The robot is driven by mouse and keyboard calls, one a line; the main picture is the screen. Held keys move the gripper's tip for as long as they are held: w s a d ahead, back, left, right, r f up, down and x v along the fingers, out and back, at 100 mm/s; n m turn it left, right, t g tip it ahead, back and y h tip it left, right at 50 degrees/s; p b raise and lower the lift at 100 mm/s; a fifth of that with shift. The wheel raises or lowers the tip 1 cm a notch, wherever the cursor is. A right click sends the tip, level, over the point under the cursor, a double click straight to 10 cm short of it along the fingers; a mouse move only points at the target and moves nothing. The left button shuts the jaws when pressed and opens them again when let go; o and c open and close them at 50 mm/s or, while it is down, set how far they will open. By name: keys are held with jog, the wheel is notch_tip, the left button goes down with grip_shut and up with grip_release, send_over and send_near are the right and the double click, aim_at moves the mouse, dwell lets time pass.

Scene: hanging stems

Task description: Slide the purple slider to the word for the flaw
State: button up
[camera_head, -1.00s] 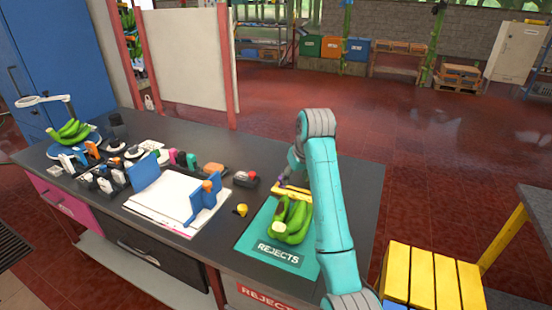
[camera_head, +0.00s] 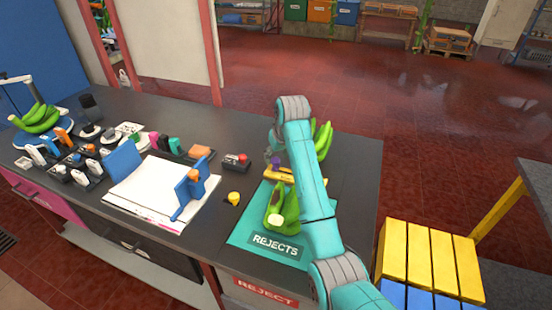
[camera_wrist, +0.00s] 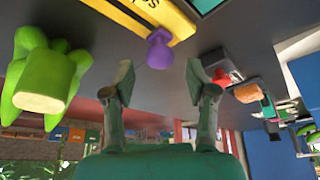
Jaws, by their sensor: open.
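The purple slider (camera_head: 276,161) is a small knob on a yellow bar (camera_head: 283,175) at the back of the teal mat. In the wrist view the purple slider (camera_wrist: 160,50) stands on the edge of the yellow bar (camera_wrist: 130,12). Black lettering shows on the bar, cut off and too partial to read as a full word. My gripper (camera_wrist: 158,82) is open and empty, its two fingers apart; the knob appears centred between them, just past the tips. In the head view my arm partly hides the gripper.
A yellow knob (camera_head: 233,198), a red-topped box (camera_head: 237,161) and a white pad with blue holders (camera_head: 150,205) stand left on the dark counter.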

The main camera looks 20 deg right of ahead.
jog(key=shift+x, duration=1.25)
grip_shut()
